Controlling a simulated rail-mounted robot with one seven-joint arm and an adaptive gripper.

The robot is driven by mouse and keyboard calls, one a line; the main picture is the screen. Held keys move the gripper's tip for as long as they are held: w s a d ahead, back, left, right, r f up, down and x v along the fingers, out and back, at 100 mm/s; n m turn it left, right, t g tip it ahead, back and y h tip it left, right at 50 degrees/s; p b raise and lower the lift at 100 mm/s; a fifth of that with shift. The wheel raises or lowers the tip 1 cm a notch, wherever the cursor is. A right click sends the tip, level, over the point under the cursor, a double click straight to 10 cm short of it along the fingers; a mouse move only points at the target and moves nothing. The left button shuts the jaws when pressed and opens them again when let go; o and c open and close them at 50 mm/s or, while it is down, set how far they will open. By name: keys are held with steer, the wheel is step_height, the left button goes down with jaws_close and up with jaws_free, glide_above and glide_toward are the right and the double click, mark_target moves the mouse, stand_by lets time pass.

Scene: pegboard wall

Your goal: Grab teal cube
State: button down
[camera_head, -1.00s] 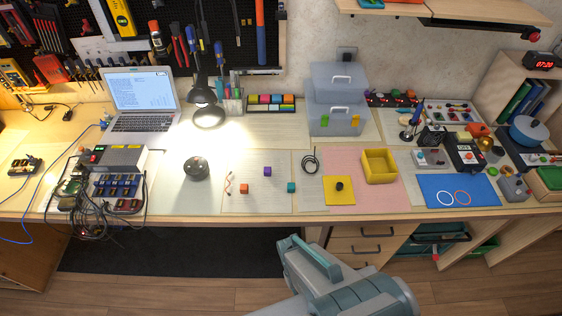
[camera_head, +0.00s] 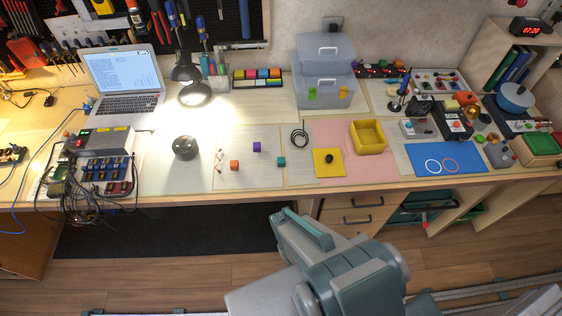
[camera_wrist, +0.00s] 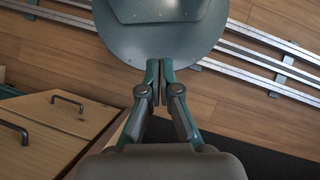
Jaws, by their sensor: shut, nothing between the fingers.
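The teal cube (camera_head: 281,162) sits on the light mat on the workbench, left of the yellow square plate. A purple cube (camera_head: 257,147) and an orange cube (camera_head: 234,165) stand to its left. My gripper (camera_wrist: 157,63) shows in the wrist view with its two fingers together and nothing between them. It points at my own base and the floor, away from the bench top. In the head view my arm is in front of the bench, below the teal cube; the fingertips cannot be made out there.
A round black object (camera_head: 186,147) is farther left. Drawers (camera_wrist: 62,122) are under the bench.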

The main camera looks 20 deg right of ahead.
steer(key=c, duration=0.8)
jaws_free()
